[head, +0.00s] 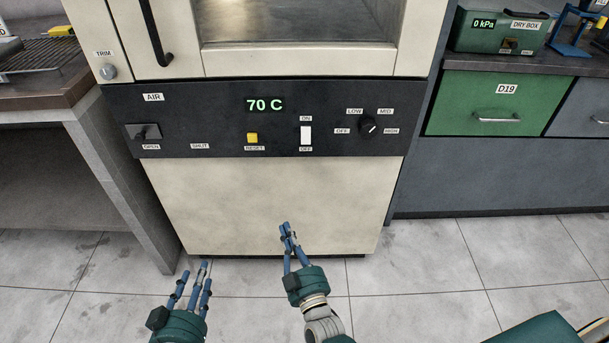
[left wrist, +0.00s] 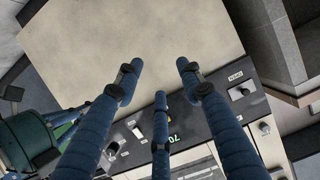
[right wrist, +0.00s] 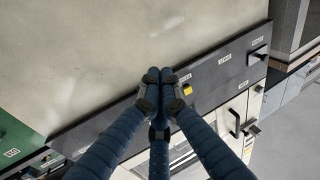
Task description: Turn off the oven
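The oven (head: 270,200) is a cream cabinet with a dark control panel (head: 225,120). Its display (head: 265,104) reads 70 C in green. A white ON/OFF switch (head: 306,136) sits below it; I cannot tell which end is pressed. A dark round knob (head: 368,126) is at the right among OFF, LOW, MID and HIGH labels. My left gripper (head: 196,274) is open and empty, low in front of the oven's left side. My right gripper (head: 285,232) is shut and empty, below the panel in front of the lower door; its fingertips meet in the right wrist view (right wrist: 160,76).
A yellow RESET button (head: 252,138) is left of the switch. An AIR lever (head: 147,132) sits at the panel's left, by OPEN. A bench (head: 50,95) stands left; a counter with a green drawer (head: 490,103) stands right. The floor in front is clear.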

